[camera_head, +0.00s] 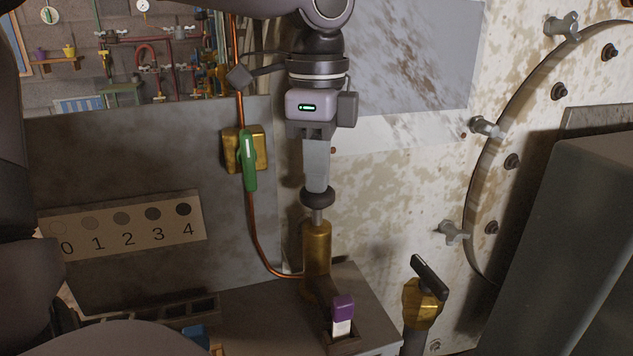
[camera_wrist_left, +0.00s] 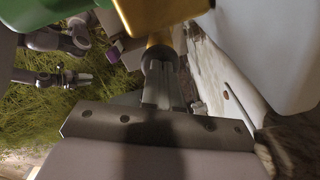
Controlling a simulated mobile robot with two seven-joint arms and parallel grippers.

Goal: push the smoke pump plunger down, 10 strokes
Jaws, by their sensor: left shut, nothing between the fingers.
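The smoke pump stands upright in the head view, with a brass cylinder (camera_head: 316,250), a short bare rod (camera_head: 317,216) and a dark round plunger knob (camera_head: 317,199) on top. My left gripper (camera_head: 317,188) points straight down over the knob. Its fingers are shut with nothing between them, and their tips appear to meet the knob's top; the exact contact is hard to tell. In the left wrist view the shut fingers (camera_wrist_left: 160,78) show in the middle, with brass just beyond them.
A brass valve with a green lever (camera_head: 249,160) is on the panel left of the pump, joined to a copper pipe (camera_head: 256,235). A purple-topped item (camera_head: 343,308) stands in front. A black-handled brass fitting (camera_head: 425,295) is at right. A numbered plate (camera_head: 122,226) is at left.

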